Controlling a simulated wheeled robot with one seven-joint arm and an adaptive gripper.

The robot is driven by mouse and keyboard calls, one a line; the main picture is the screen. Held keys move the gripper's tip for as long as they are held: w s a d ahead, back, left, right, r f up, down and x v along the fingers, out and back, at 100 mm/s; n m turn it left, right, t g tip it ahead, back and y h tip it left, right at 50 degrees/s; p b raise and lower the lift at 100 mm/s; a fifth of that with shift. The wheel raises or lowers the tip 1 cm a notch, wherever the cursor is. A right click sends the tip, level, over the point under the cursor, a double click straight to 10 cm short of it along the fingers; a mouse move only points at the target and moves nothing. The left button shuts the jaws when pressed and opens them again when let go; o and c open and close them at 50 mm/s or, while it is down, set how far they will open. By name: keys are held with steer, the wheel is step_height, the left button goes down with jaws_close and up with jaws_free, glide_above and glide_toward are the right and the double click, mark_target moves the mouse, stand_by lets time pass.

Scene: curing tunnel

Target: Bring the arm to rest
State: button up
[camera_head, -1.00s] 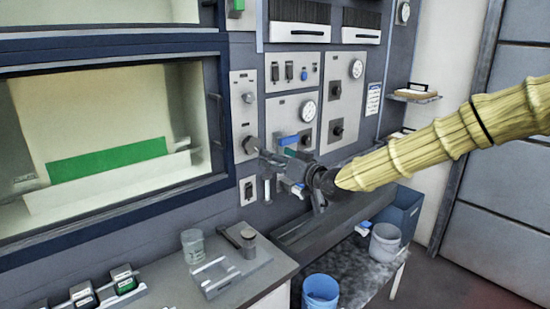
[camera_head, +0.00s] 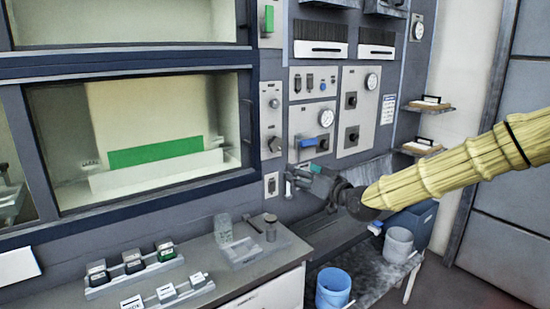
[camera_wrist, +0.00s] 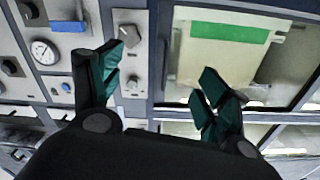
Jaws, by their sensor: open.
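My arm, in a ribbed yellow sleeve, comes in from the right in the head view. My gripper (camera_head: 300,180) is at its end, in front of the panel wall and above the dark ledge. In the wrist view my gripper (camera_wrist: 160,90) shows two dark fingers with green pads, spread wide apart with nothing between them. Beyond the fingers are the control panel and the tunnel window. In the head view the fingertips are small and hard to make out against the panel.
The control panel (camera_head: 313,135) has a gauge and a blue handle (camera_head: 326,118). The windowed chamber (camera_head: 150,145) is left of it. The counter holds a clear jar (camera_head: 223,228) and several small labelled blocks. A blue bucket (camera_head: 332,288) and a grey bucket (camera_head: 398,244) stand low at right.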

steer(key=s+a+f+m+g+h, duration=0.1)
steer(key=s+f+g, duration=0.15)
steer(key=f, duration=0.85)
steer(key=s+a+f+m+g+h, duration=0.1)
steer(key=s+f, duration=0.3)
steer(key=f, duration=0.8)
steer(key=s+d+f+m+g+h, duration=0.1)
steer(key=s+d+f+g+h, duration=0.1)
steer(key=s+f, duration=0.6)
steer(key=s+d+f+g+h, duration=0.1)
steer(key=s+f+g, duration=0.1)
steer(key=s+f, duration=0.65)
steer(key=s+d+f+g+h, duration=0.1)
steer(key=s+d+f, duration=0.3)
steer(key=s, duration=0.7)
steer(key=s+d+f+m+g+h, duration=0.1)
steer(key=s+d+f+g, duration=0.3)
steer(key=s+f, duration=0.4)
steer(key=s+d+f+m+g+h, duration=0.1)
steer(key=s+d+f, duration=0.4)
steer(key=s, duration=0.9)
steer(key=shift+s+d+f+g+h, duration=0.3)
steer(key=shift+f+g+h, duration=0.3)
steer(key=shift+h, duration=0.6)
steer(key=shift+w+r, duration=0.1)
